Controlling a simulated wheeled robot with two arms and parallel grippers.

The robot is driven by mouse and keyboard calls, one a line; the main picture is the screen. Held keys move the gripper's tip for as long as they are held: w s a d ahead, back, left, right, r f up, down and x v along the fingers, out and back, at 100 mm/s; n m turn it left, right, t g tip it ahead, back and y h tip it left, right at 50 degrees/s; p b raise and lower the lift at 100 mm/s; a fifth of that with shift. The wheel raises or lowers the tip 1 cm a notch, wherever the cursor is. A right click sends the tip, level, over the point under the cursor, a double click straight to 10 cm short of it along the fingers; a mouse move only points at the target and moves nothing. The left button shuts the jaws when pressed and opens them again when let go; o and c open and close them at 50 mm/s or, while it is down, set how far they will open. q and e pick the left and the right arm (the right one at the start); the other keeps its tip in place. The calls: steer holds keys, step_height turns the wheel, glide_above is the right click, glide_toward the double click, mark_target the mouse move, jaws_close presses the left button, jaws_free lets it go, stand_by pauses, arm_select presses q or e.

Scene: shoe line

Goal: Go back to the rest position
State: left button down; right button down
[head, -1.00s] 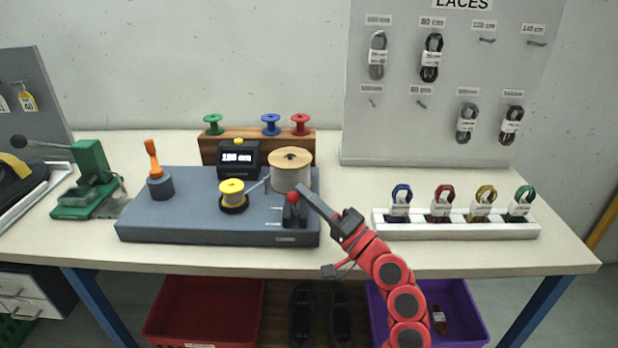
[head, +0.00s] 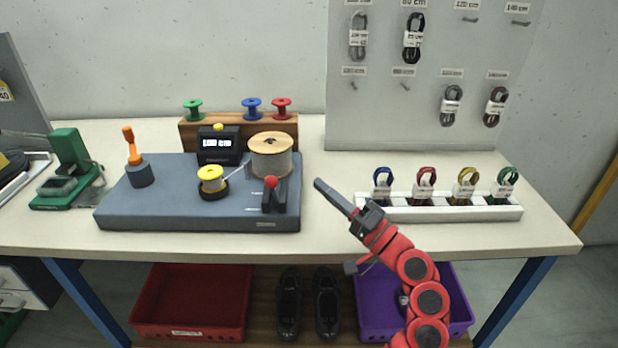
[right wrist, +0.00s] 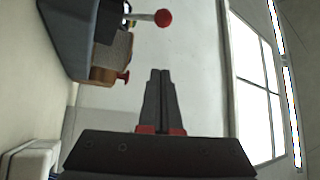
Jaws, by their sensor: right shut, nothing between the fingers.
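My right gripper (head: 320,184) is shut and empty, held above the front part of the table to the right of the grey winding machine (head: 200,213). Its fingers point up and to the left. In the right wrist view the two fingers (right wrist: 160,75) lie together with nothing between them. The machine's red-knobbed lever (head: 271,184) stands to the left of the fingertips, apart from them; the red knob also shows in the right wrist view (right wrist: 163,18). My left gripper is not in view.
A white rack (head: 440,213) with blue, red, yellow and green lace bundles stands right of the gripper. The lace board (head: 390,120) rises behind. A green press (head: 70,165) stands at left. A red bin (head: 190,300), black shoes (head: 289,300) and a purple bin (head: 460,310) are below the table.

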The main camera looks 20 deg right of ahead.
steer(key=shift+s+d+f, duration=0.2)
steer(key=shift+s+d, duration=0.15)
steer(key=shift+s, duration=0.25)
